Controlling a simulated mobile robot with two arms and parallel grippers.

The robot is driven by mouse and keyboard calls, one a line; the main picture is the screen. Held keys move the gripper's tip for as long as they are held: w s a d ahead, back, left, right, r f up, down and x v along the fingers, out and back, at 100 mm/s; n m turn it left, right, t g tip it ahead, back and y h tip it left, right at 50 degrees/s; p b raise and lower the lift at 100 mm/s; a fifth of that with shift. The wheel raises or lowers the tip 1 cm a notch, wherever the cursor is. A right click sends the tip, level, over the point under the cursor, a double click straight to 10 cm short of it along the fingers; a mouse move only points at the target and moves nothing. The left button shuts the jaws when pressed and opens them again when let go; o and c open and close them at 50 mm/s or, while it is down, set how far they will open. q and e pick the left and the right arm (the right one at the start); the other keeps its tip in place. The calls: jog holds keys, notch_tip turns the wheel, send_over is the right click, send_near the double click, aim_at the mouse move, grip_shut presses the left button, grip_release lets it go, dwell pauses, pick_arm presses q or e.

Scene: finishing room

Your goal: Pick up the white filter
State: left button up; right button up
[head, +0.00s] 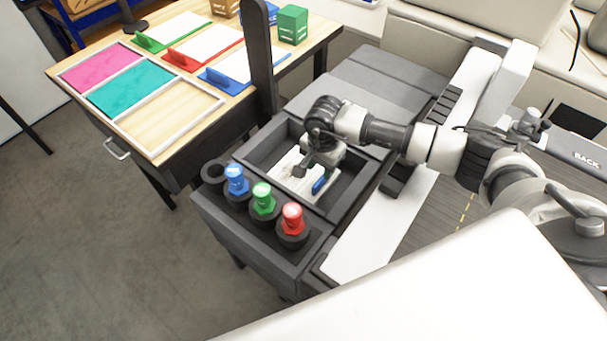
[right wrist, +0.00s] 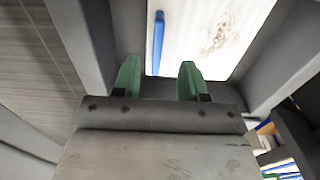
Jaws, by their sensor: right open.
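The white filter (head: 285,181) lies in the dark open bin of the grey machine, partly hidden under my right gripper. In the right wrist view, the filter (right wrist: 190,40) is a white panel with brown specks and a blue strip (right wrist: 158,42) along one side; the strip also shows in the head view (head: 319,185). My right gripper (head: 305,170) points down into the bin. In the right wrist view, its two green fingertips (right wrist: 159,72) are apart, with the blue strip beyond the gap and nothing held between them. My left gripper is not in view.
Blue (head: 236,180), green (head: 263,202) and red (head: 292,222) capped knobs stand along the machine's front, beside an empty dark ring (head: 213,172). Dark walls (head: 345,190) surround the bin. A wooden table (head: 170,115) with coloured panels stands behind left, near a dark post (head: 260,60).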

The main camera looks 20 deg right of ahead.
aim_at(322, 177)
jog(key=shift+f+p, duration=0.35)
jog(key=f, duration=0.1)
jog(key=f+p, duration=0.1)
jog(key=f, duration=0.1)
jog(key=shift+d+f+p, duration=0.25)
jog(key=shift+f+p, duration=0.05)
jog(key=shift+p, duration=0.1)
jog(key=shift+f, duration=0.55)
grip_shut()
jog(key=shift+r, duration=0.1)
